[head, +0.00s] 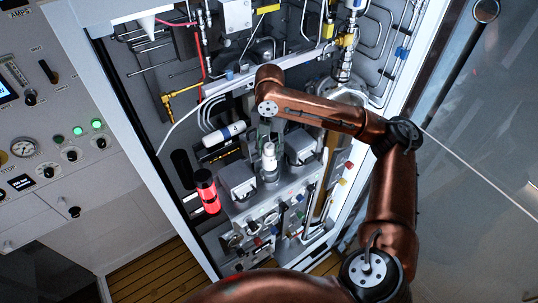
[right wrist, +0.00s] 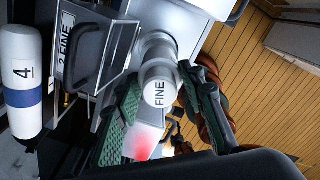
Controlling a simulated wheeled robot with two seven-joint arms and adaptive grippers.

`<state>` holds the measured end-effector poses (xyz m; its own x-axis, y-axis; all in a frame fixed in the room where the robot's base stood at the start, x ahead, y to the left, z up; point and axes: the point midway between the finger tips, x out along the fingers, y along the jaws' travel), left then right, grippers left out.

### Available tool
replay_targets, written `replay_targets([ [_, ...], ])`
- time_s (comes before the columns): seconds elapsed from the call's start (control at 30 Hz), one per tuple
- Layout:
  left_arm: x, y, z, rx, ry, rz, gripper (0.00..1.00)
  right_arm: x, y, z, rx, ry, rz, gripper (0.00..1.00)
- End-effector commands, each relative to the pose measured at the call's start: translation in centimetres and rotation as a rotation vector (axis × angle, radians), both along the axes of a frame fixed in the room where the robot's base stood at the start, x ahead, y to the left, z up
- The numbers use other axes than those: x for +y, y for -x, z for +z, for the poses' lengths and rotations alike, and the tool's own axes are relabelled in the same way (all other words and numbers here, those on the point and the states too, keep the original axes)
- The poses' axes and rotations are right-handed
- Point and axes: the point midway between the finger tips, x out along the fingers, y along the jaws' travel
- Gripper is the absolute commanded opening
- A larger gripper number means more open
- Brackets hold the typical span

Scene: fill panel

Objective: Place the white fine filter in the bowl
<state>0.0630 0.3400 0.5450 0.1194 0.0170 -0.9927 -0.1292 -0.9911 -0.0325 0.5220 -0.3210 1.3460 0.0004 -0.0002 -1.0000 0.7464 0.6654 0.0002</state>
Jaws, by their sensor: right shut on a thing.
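The white fine filter (head: 269,152) stands upright at the middle of the open panel in the head view. In the right wrist view its round end and FINE label (right wrist: 157,92) show between the fingers. My right gripper (head: 265,130) comes down from above and is shut on the filter; its green-padded fingers (right wrist: 165,108) lie on either side. A grey round part that looks like the bowl (head: 270,175) is right below the filter. I cannot tell how far the filter sits inside it. My left gripper is not in view.
Grey housings (head: 237,182) and (head: 301,146) flank the filter closely; one carries a 2 FINE label (right wrist: 81,50). Pipes and valves crowd the back.

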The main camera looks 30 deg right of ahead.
Motion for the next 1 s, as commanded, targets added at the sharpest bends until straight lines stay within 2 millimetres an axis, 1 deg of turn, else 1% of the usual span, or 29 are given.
replay_targets([
  [0.1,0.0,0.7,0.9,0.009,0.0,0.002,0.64,0.1,0.0,-1.7,0.005,0.0,0.001,0.11],
  [0.23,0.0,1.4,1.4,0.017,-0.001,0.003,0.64,0.1,0.0,-3.0,0.002,-0.001,0.001,0.11],
  [0.43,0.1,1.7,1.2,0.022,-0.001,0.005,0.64,0.1,-0.1,-3.2,0.0,-0.001,0.001,0.11],
  [0.97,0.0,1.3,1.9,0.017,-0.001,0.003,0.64,0.1,-0.1,-4.4,0.0,-0.001,0.001,0.11],
  [1.0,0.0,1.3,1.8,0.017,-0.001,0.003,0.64,0.1,-0.1,-4.4,0.001,-0.001,0.001,0.37],
])
